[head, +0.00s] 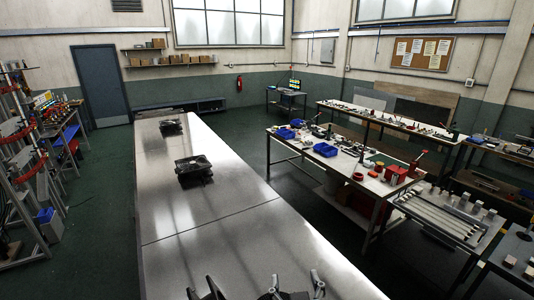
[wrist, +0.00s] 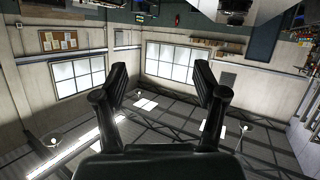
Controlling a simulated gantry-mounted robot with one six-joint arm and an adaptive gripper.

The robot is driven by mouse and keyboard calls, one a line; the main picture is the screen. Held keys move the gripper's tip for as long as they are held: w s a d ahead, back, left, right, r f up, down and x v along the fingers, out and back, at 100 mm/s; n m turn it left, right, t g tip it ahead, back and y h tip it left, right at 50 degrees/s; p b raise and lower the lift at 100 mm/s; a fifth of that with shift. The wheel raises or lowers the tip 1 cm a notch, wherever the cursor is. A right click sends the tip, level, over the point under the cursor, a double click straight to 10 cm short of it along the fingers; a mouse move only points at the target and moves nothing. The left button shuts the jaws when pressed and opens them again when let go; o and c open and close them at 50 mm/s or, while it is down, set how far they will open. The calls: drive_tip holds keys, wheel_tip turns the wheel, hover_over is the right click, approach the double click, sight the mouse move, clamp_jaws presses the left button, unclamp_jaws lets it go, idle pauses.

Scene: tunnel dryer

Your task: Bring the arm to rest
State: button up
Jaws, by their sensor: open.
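My gripper (wrist: 161,78) shows in the wrist view with its two dark fingers spread wide apart. Nothing is between them. The wrist view is upside down, with the ceiling and its lamps low in the picture and the windows behind the fingers. In the head view, dark and grey parts stick up at the bottom edge, and I cannot tell which of them belong to my arm. The rest of my arm is hidden.
A long shiny metal surface (head: 230,225) runs away from me, bearing a dark tray-like part (head: 194,167) and a smaller one (head: 171,126) farther off. Cluttered workbenches (head: 375,182) stand at right. A rack (head: 25,150) stands at left. Green floor (head: 98,225) lies between.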

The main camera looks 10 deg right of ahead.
drive_tip(key=s+a+r+t+y, duration=0.25)
drive_tip(key=a+r, duration=0.35)
drive_tip(key=a, duration=0.5)
drive_tip(key=s+f+g, duration=0.3)
drive_tip(key=s+f, duration=0.6)
drive_tip(key=f, duration=0.1)
drive_tip(key=shift+s+d+f+g, duration=0.25)
drive_tip(key=shift+f+g, duration=0.1)
drive_tip(key=shift+o, duration=0.5)
drive_tip(key=shift+h, duration=0.25)
